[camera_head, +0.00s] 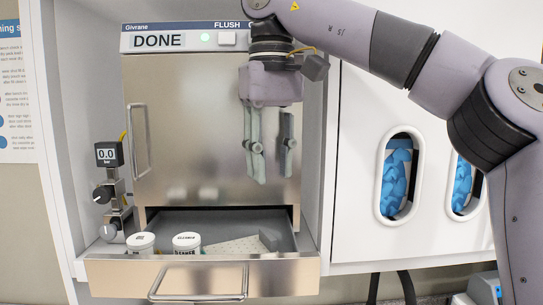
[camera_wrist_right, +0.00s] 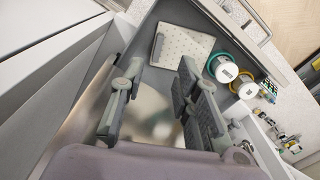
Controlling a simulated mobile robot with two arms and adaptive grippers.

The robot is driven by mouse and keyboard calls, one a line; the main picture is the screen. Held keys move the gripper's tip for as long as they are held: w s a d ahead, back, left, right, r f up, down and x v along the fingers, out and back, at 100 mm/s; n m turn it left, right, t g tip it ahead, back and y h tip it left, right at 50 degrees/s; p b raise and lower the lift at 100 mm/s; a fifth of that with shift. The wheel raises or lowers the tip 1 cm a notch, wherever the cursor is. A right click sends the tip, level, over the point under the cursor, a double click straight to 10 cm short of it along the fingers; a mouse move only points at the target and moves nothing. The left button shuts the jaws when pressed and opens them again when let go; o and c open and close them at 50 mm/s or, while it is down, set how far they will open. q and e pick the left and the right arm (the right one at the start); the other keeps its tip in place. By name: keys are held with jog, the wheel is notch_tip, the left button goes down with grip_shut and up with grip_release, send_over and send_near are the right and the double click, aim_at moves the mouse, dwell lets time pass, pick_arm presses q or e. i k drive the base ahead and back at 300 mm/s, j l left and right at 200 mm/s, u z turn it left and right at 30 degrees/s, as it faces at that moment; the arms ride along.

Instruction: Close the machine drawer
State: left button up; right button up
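The machine drawer (camera_head: 290,276) is pulled out below the machine's steel front door (camera_head: 190,120). Its bar handle (camera_head: 198,297) is on the drawer front. Inside lie two white-lidded jars (camera_head: 187,241) and a perforated light plate (camera_head: 235,246) with a dark grey block at its right. The jars (camera_wrist_right: 228,72) and plate (camera_wrist_right: 180,52) also show in the right wrist view. My right gripper (camera_head: 272,165) hangs fingers down in front of the machine door, above the drawer, open and empty. In the right wrist view its two fingers (camera_wrist_right: 155,105) stand apart. My left gripper is not in view.
The machine display (camera_head: 158,40) reads DONE with a green light. A gauge (camera_head: 107,154) with knobs stands left of the machine. A white cabinet panel (camera_head: 355,235) with oval windows showing blue items is at the right. A vertical handle (camera_head: 139,140) is on the machine door.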

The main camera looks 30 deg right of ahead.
aim_at(165, 277)
jog(key=k+j, duration=0.5)
jog(key=k, duration=0.15)
jog(key=k+j, duration=0.5)
jog(key=k, duration=0.2)
